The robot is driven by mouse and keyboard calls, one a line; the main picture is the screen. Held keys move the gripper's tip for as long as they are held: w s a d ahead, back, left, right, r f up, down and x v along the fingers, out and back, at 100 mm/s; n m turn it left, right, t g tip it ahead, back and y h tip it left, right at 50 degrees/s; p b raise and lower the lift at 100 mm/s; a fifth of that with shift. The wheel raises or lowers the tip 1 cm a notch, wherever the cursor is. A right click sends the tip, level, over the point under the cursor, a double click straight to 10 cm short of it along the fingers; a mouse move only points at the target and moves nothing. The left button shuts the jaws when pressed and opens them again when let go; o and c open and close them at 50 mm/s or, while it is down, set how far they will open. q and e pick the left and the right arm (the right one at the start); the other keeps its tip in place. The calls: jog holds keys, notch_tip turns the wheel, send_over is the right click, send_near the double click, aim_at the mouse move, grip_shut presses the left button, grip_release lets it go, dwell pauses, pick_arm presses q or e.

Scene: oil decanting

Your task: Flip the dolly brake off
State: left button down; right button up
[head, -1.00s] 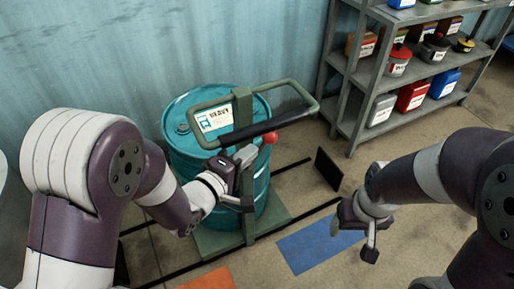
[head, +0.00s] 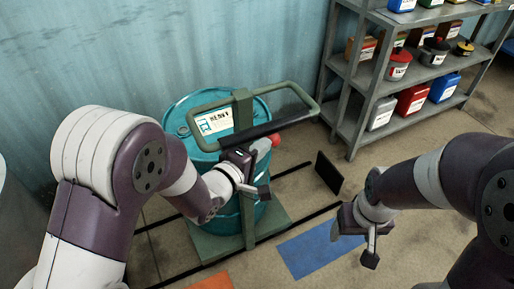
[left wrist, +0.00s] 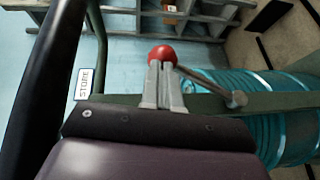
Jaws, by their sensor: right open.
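A teal drum (head: 190,150) stands upright on the green dolly (head: 243,215). The dolly has a green upright frame and a black grip bar. A red knob (head: 276,140) sits on the brake lever beside the frame; it also shows in the left wrist view (left wrist: 162,55). The lever's thin rod (left wrist: 208,84) runs right from the knob to a pivot. My left gripper (head: 262,150) is at the knob. Its fingers look shut together in the left wrist view (left wrist: 162,75), with the knob just beyond the tips. My right gripper (head: 358,230) is open and empty, apart from the dolly.
A grey shelf (head: 352,90) with cans and bottles stands at the back right. A black upright panel (head: 329,172) stands right of the dolly. A blue floor patch (head: 318,246) and an orange one (head: 213,282) lie in front. The floor between dolly and shelf is mostly clear.

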pick_arm(q)
jog(key=w+d+f+m+g+y+p, duration=0.2)
jog(key=w+d+f+g+y+p, duration=0.2)
jog(key=d, duration=0.5)
notch_tip(320, 180, down, 2)
jog(key=shift+w+d+f+p, duration=0.25)
jog(key=shift+w+d+p, duration=0.15)
jog(key=shift+w+p, duration=0.3)
jog(key=shift+f, duration=0.25)
jog(key=p+v, duration=0.1)
jog(key=v, duration=1.1)
jog(key=shift+r, duration=0.45)
